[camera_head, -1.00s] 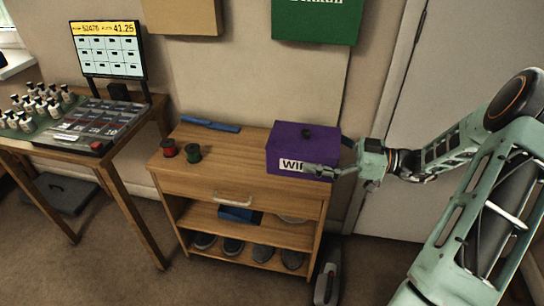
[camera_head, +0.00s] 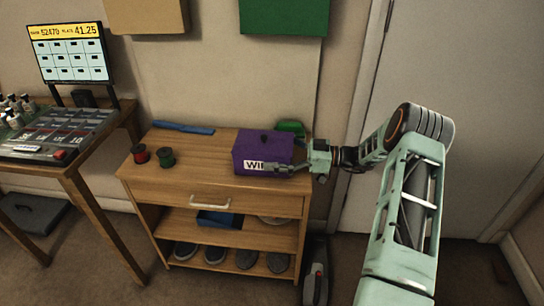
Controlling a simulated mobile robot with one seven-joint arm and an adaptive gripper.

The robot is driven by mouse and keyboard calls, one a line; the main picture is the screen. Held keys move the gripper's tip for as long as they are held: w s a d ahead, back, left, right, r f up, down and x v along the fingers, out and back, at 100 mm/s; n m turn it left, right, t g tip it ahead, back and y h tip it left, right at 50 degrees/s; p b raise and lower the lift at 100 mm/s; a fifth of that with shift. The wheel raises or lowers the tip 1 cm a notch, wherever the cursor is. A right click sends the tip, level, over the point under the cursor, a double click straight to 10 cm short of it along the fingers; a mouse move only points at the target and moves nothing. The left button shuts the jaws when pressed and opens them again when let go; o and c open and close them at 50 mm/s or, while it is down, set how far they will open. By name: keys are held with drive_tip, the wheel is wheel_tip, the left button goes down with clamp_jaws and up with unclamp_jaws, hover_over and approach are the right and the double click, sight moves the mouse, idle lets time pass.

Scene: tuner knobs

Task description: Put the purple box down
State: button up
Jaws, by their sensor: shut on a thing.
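The purple box (camera_head: 250,148) is upright at the right end of the wooden cabinet's top (camera_head: 200,175). It has a dark knob on its lid and a white label, partly covered, on its front. My gripper (camera_head: 278,168) reaches in from the right and is shut on the box. One finger lies across the lower front; the other is hidden behind the box. I cannot tell whether the box's underside touches the cabinet top.
A green object (camera_head: 291,128) sits behind the box.

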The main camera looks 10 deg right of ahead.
drive_tip(key=shift+f, duration=0.4)
drive_tip(key=o, duration=1.2)
drive_tip(key=shift+c, duration=0.2)
drive_tip(key=shift+r, duration=0.1)
drive_tip(key=shift+r, duration=0.15)
drive_tip(key=p+v, duration=0.2)
drive_tip(key=v, duration=1)
